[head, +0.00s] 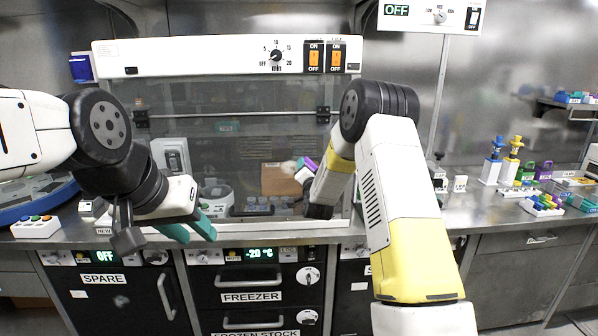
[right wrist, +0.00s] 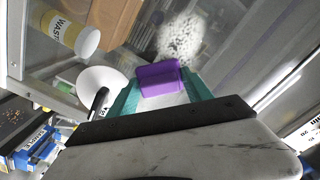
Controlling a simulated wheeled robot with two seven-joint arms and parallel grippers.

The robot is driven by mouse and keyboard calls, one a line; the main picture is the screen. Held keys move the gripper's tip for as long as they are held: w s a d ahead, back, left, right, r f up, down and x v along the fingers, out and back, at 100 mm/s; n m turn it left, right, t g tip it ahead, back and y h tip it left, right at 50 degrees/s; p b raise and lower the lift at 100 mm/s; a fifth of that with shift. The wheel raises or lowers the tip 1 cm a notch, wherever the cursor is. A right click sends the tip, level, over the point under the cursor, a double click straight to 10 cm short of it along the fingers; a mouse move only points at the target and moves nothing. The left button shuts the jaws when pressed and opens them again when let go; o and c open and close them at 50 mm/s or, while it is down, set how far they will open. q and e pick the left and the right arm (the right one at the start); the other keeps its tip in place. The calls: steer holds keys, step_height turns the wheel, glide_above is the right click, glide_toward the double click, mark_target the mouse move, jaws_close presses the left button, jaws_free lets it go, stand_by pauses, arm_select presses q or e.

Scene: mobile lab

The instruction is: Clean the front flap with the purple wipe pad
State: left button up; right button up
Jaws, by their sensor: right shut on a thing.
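The front flap (head: 235,125) is the clear pane of the cabinet under the white control bar. A pale speckled smudge (right wrist: 181,37) shows on it in the right wrist view and as a small whitish patch in the head view (head: 288,166). My right gripper (right wrist: 160,92) is shut on the purple wipe pad (right wrist: 158,78), held between its teal fingertips close to the smudge. In the head view the purple pad (head: 307,163) is mostly hidden by my right arm. My left gripper (head: 190,230) hangs low left of the flap, its teal fingers apart and empty.
Inside the cabinet stand a cardboard box (head: 280,179) and several small containers. A yellow-labelled waste bottle (right wrist: 66,30) shows in the right wrist view. A button box (head: 36,226) sits on the left counter; a rack (head: 541,205) of coloured items sits on the right.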

mark_target(279, 165)
steer(key=shift+a, duration=0.1)
steer(key=shift+a, duration=5)
steer(key=shift+w+r, duration=0.15)
steer(key=shift+r, duration=0.15)
steer(key=shift+d, duration=5.1)
steer(key=shift+a, duration=5.05)
steer(key=shift+s, duration=2.95)
